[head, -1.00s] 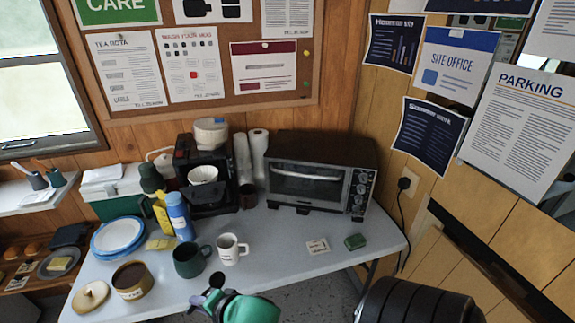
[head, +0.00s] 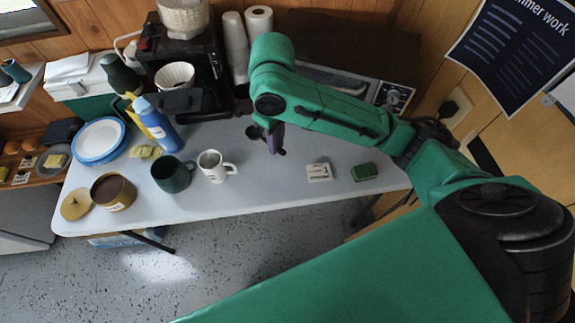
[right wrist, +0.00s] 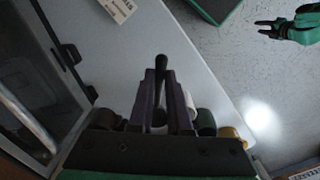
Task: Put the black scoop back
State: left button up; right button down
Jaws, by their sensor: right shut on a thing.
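My right gripper (head: 273,140) is above the back middle of the table, in front of the coffee machine and toaster oven. It is shut on the black scoop (head: 254,131). In the right wrist view the scoop's dark handle (right wrist: 161,70) stands up between the two fingers (right wrist: 160,100); its bowl is mostly hidden there. A mustard canister (head: 113,192) stands open at the table's left front, with dark contents and a label; its lid (head: 75,204) lies beside it. My left gripper (right wrist: 268,28) shows only in the right wrist view, over the floor, its fingers apart and empty.
A dark green mug (head: 173,175) and a white mug (head: 213,167) stand between the canister and my right gripper. A blue bottle (head: 158,126), plates (head: 98,140) and the coffee machine (head: 190,75) are behind. A green box (head: 365,172) and a white card (head: 319,172) lie right.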

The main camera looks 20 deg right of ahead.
send_near(278, 187)
notch_tip(278, 187, down, 6)
jog(key=shift+f+b, duration=0.25)
jog(key=shift+b, duration=0.05)
pick_arm(q)
jog(key=shift+s+a+f, duration=0.3)
jog(key=shift+s+f, duration=0.1)
jog(key=shift+s, duration=0.05)
pick_arm(e)
jog(key=c, duration=0.9)
grip_release()
jog(key=shift+o, duration=0.2)
pick_arm(q)
jog(key=shift+r, duration=0.2)
pick_arm(e)
notch_tip(278, 187, up, 12)
pick_arm(q)
jog(key=shift+s, duration=0.1)
pick_arm(e)
jog(key=shift+s, duration=0.1)
